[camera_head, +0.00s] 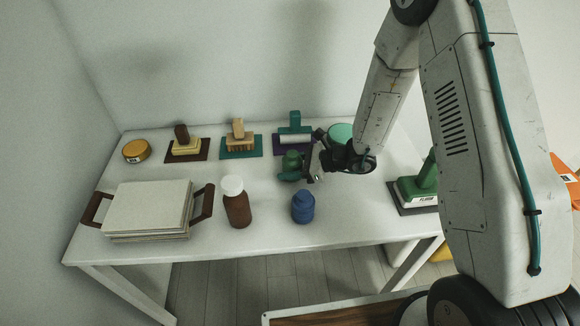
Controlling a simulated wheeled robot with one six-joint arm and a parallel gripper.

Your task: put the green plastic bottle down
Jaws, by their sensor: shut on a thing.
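The green plastic bottle (292,160) is dark green and stands out against the white table (340,222), right of the table's middle. My gripper (306,166) reaches it from the right and is shut on it. The jaws and wrist hide part of the bottle. I cannot tell whether its base touches the table or hangs just above it.
A blue bottle (303,207) and a brown bottle with white cap (236,203) stand in front. A tray with stacked boards (148,210) lies left. Brushes on mats (240,140) and an orange tin (136,151) line the back. A green-handled tool (418,188) stands right.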

